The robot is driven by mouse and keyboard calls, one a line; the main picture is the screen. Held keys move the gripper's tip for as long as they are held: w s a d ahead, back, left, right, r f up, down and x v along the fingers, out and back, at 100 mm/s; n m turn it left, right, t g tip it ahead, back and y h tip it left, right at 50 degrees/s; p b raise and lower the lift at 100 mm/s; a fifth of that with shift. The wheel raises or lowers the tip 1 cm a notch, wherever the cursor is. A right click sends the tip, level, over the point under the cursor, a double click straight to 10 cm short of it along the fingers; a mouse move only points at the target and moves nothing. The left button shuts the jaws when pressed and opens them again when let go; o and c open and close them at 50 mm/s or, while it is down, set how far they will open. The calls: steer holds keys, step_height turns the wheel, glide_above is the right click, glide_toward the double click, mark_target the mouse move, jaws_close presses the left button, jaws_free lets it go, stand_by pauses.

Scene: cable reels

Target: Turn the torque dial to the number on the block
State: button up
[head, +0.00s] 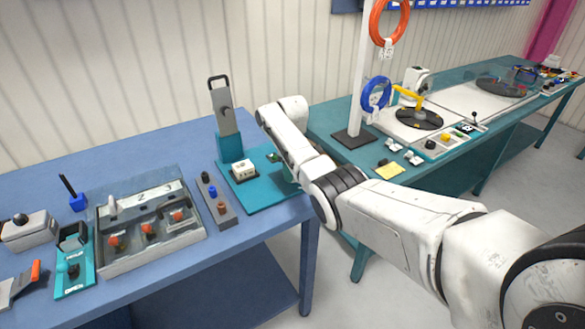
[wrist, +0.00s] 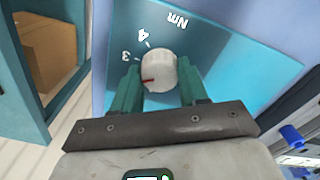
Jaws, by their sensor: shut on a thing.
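The torque dial (wrist: 161,66) is a pale round knob on a teal panel (wrist: 225,55) in the wrist view. Its red mark points left, slightly below the printed 3; a 4 and "Nm" are printed further along. My gripper (wrist: 160,82) has its two teal fingers closed on either side of the dial.
A grey upright tool with a black handle (head: 223,105) stands behind the block. A strip of coloured knobs (head: 213,199) and a clear-lidded box (head: 150,225) lie to the left on the blue bench. A gap separates it from the teal bench (head: 345,165).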

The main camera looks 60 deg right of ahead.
steer(key=m, duration=0.5)
steer(key=shift+w+m+p, duration=0.1)
steer(key=shift+m+p, duration=0.2)
stand_by(0.4)
steer(key=o, duration=1)
steer(key=shift+o, duration=0.2)
step_height(320, 180, up, 11)
steer(key=b, duration=0.1)
steer(key=shift+f, duration=0.15)
